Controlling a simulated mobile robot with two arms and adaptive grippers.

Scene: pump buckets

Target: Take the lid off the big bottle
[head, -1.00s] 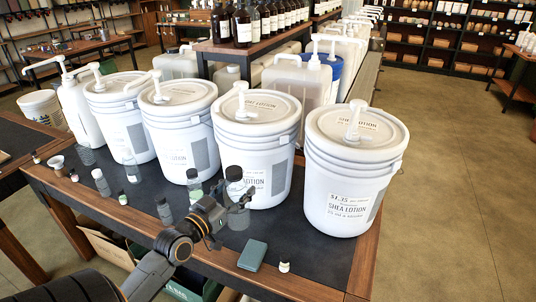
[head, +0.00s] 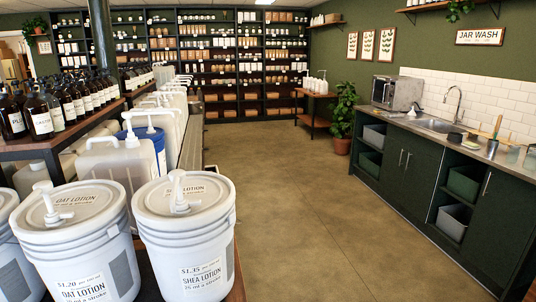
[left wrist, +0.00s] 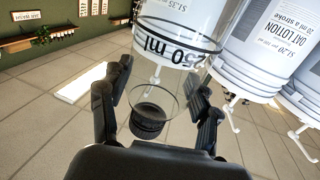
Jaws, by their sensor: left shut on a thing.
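The big bottle (left wrist: 165,52) is clear, marked "250 ml", and shows in the left wrist view, which is upside down. Its black lid (left wrist: 148,122) is on the bottle's end nearest my palm. My left gripper (left wrist: 160,92) has a finger on each side of the bottle and is shut on it around the upper part. I cannot tell whether the bottle's base touches anything. The head view shows neither the bottle nor either gripper. My right gripper is in no view.
White lotion buckets (head: 72,240) and (head: 187,245) with pump tops stand at the lower left in the head view. Brown bottles (head: 70,105) line a shelf behind. The floor (head: 320,215) is clear. A sink counter (head: 440,135) runs along the right.

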